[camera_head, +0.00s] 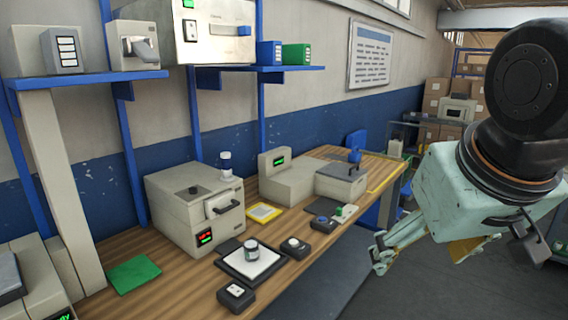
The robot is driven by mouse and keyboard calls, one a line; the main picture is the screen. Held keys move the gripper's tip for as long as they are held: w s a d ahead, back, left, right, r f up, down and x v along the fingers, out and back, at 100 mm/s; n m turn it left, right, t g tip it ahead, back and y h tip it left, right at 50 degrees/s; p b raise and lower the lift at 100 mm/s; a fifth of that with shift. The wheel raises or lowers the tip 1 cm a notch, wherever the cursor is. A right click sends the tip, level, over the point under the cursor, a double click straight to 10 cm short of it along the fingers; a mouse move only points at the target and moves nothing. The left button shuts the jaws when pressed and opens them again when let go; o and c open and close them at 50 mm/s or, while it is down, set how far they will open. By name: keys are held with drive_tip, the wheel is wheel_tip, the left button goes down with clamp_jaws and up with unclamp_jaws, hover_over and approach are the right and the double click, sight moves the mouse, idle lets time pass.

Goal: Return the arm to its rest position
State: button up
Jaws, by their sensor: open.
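My gripper (385,252), with its pale green, worn housing, hangs at the right of the head view. It is off the front edge of the wooden bench (190,288), over the grey floor. Its fingers point left and down and are open. I see nothing held between them. My arm's dark wrist joint is at the upper right, and the rest of the arm is outside the picture.
On the bench stand a beige boxy machine (185,215) with a white-capped bottle (225,163), a black-rimmed tray (232,268) with a small jar (250,250), and a long beige machine (300,182). Blue shelves (90,78) hang above. Cardboard boxes (434,95) stand behind my arm.

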drive_tip(key=s+a+f+g, duration=0.1)
drive_tip(key=s+g, duration=0.1)
drive_tip(key=s, duration=1.2)
drive_tip(key=shift+s+a+m+y, duration=0.2)
drive_tip(key=shift+s+m+y, duration=0.1)
drive_tip(key=shift+m, duration=0.1)
